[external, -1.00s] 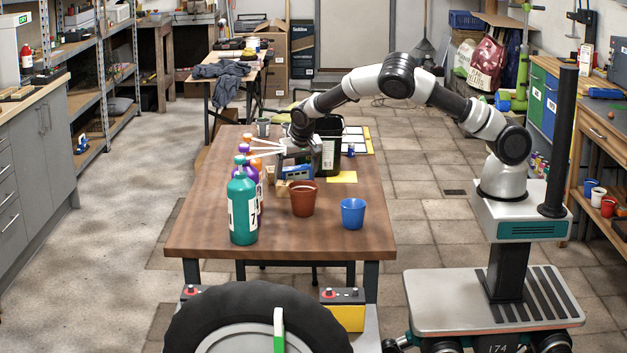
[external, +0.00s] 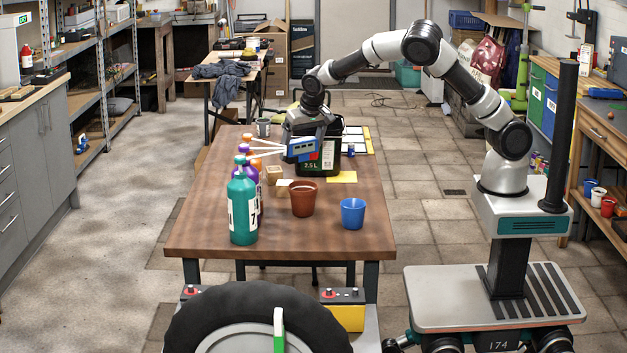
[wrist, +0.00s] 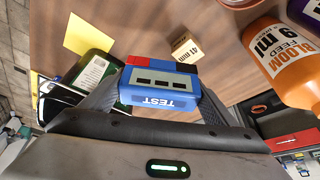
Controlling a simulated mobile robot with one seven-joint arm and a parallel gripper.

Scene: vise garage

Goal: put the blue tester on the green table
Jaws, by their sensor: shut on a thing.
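The blue tester (external: 304,150) is a small box with a red part, dark windows and a TEST label. It is held above the brown wooden table (external: 345,238), in front of a dark 2.5 L can (external: 330,164). My gripper (external: 308,140) is shut on it. In the wrist view the tester (wrist: 158,90) sits between the two fingers of my gripper (wrist: 163,94), with the wooden tabletop below it. I cannot make out a green table in these views.
A brown pot (external: 303,201), a blue cup (external: 352,214), a small wooden block (external: 273,174) and a yellow note (external: 342,177) are on the table.

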